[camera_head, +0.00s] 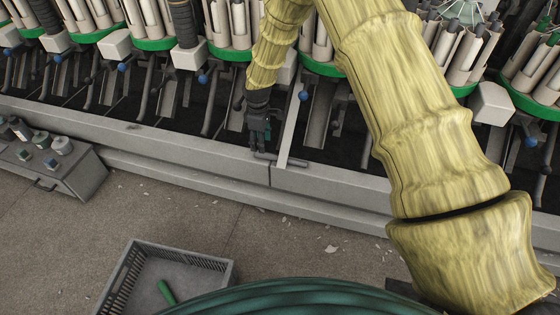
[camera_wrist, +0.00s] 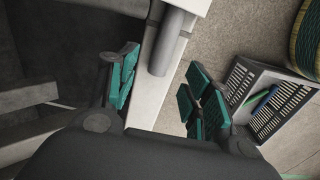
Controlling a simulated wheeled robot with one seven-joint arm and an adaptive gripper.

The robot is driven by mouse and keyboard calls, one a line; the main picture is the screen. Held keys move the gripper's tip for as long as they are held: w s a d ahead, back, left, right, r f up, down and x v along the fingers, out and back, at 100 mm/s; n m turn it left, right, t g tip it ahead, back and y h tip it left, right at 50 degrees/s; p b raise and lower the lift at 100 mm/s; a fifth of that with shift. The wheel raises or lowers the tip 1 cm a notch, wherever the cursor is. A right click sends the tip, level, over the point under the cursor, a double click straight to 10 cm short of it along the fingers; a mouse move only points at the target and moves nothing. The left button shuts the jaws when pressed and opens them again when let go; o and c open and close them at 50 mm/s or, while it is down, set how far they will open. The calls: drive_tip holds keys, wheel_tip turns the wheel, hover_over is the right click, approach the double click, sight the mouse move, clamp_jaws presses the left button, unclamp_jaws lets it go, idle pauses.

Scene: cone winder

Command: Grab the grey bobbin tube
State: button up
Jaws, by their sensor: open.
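The grey bobbin tube (camera_wrist: 172,45) appears in the wrist view as a plain grey cylinder lying along the pale ledge. Its near end lies between my two fingers and its far end passes under a pale strip. In the head view the tube (camera_head: 294,162) is small and dark on the ledge, partly covered by the strip. My gripper (camera_head: 259,146) is just above the ledge at the tube's left end. In the wrist view my gripper (camera_wrist: 160,90) is open, with teal pads either side of the tube's end. I cannot tell whether a pad touches it.
The pale strip (camera_head: 293,118) stands close to my gripper's right. The machine's ledge (camera_head: 200,142) runs across, with levers and green-rimmed tube holders behind. A grey crate (camera_head: 226,270) with a green tube (camera_head: 166,292) is on the floor. A grey box (camera_head: 75,180) stands left.

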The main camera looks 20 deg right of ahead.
sight(281, 159)
drive_tip(key=shift+s+d+f+b, duration=0.1)
drive_tip(key=shift+f+b, duration=0.5)
drive_tip(key=shift+f, duration=0.95)
drive_tip(key=shift+s+d+f+b, duration=0.1)
drive_tip(key=shift+f+b, duration=0.45)
drive_tip(key=shift+f, duration=0.95)
drive_tip(key=c, duration=1)
